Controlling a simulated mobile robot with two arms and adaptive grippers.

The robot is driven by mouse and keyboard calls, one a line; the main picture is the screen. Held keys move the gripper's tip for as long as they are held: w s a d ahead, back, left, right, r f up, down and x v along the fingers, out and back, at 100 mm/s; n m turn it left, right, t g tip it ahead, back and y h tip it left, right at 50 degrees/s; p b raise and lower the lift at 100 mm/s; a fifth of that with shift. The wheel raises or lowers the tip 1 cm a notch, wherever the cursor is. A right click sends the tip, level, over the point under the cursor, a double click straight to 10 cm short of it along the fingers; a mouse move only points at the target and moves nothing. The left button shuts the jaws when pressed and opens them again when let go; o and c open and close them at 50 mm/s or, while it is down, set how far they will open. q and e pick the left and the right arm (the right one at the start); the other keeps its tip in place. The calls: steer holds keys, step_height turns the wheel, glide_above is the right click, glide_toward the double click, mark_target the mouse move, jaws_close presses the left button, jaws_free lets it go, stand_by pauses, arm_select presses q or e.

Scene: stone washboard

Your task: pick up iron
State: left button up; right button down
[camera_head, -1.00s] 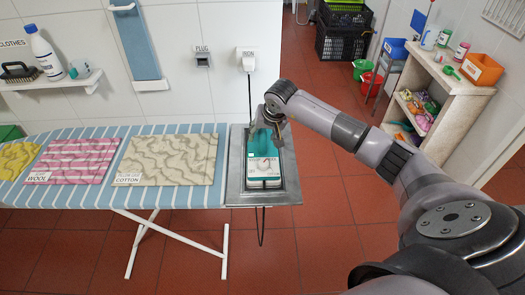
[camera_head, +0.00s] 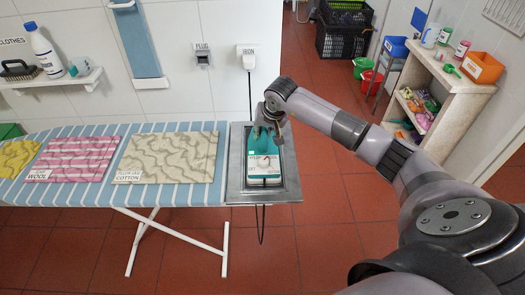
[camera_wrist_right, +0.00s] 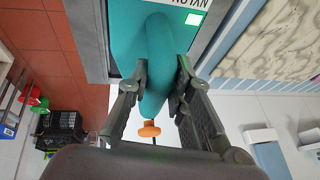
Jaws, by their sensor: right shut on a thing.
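The iron (camera_head: 264,166) is teal and white, with a label on its upper side. It rests on the grey metal plate (camera_head: 235,190) at the right end of the ironing board. My right gripper (camera_head: 269,132) is over the back part of the iron. In the right wrist view its two fingers (camera_wrist_right: 161,88) sit on both sides of the teal handle of the iron (camera_wrist_right: 157,50) and are shut on it. An orange piece shows just below the handle there. My left gripper is not in view.
The striped ironing board (camera_head: 100,198) carries several cloth pieces, one labelled cotton (camera_head: 169,157). A dark cord runs up to the wall plug (camera_head: 248,58). Red floor is free between the board and the shelf.

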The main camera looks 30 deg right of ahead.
steer(key=shift+d, duration=0.1)
stand_by(0.3)
steer(key=shift+w+d+r, duration=0.1)
steer(key=shift+r, duration=0.3)
step_height(320, 180, up, 19)
steer(key=b, duration=0.4)
steer(key=shift+r, duration=0.2)
